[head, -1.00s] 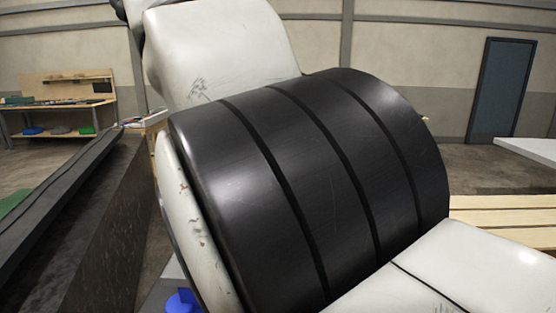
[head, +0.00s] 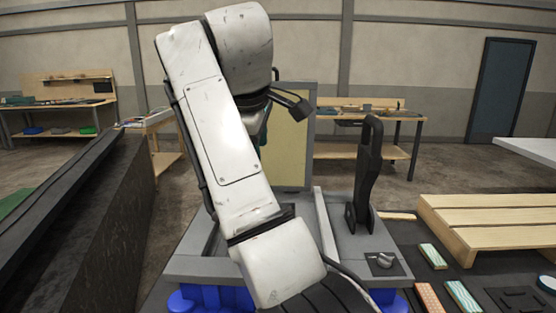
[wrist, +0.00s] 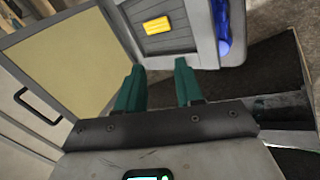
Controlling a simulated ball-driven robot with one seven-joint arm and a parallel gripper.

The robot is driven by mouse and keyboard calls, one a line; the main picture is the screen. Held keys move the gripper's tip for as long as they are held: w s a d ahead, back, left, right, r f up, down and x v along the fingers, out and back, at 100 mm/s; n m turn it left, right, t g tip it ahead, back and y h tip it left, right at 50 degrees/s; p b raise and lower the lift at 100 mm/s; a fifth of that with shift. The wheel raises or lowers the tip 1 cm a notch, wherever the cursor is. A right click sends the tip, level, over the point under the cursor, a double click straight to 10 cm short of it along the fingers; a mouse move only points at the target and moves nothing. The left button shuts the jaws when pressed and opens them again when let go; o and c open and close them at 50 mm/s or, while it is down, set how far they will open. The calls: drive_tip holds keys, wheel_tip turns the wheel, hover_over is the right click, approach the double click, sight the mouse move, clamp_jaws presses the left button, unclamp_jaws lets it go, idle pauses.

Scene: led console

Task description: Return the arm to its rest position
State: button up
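My white arm stands in the middle of the head view, its long link leaning up and left and its upper end bent over to the right. My gripper is mostly hidden behind the arm there. In the wrist view my gripper (wrist: 158,88) shows two green fingers held apart, with nothing seen between them. The fingers point toward a grey surface that carries a yellow rectangular piece (wrist: 158,25). The fingers look apart from that piece.
A grey console (head: 345,250) with an upright black handle (head: 368,180) and a knob (head: 383,262) stands behind my arm. A wooden pallet (head: 490,220) and small patterned blocks (head: 463,297) lie at right. A dark sloped structure (head: 80,230) fills the left.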

drive_tip(key=s+d+f+m+g, duration=0.15)
drive_tip(key=d+f, duration=0.35)
drive_tip(key=f, duration=0.7)
drive_tip(key=s+d+f+m, duration=0.15)
drive_tip(key=d+f, duration=0.35)
drive_tip(key=f, duration=0.7)
drive_tip(key=s+d+f+m+g, duration=0.1)
drive_tip(key=s+d+f+m, duration=0.1)
drive_tip(key=s+d+f, duration=0.4)
drive_tip(key=s+d+f+m+g, duration=0.1)
drive_tip(key=s+d+f+m, duration=0.15)
drive_tip(key=f, duration=0.65)
drive_tip(key=s+d+f+m, duration=0.2)
drive_tip(key=s+d+f, duration=0.25)
drive_tip(key=s, duration=0.25)
drive_tip(key=s+d+f+m, duration=0.25)
drive_tip(key=s+f, duration=0.25)
drive_tip(key=s, duration=0.3)
drive_tip(key=s+d+f+m+g, duration=0.1)
drive_tip(key=s+d, duration=0.2)
drive_tip(key=s, duration=0.6)
drive_tip(key=s+d+f+m+g, duration=0.1)
drive_tip(key=s+d+m, duration=0.1)
drive_tip(key=s, duration=0.8)
drive_tip(key=shift+s+d+f+m, duration=0.3)
drive_tip(key=shift+d, duration=0.2)
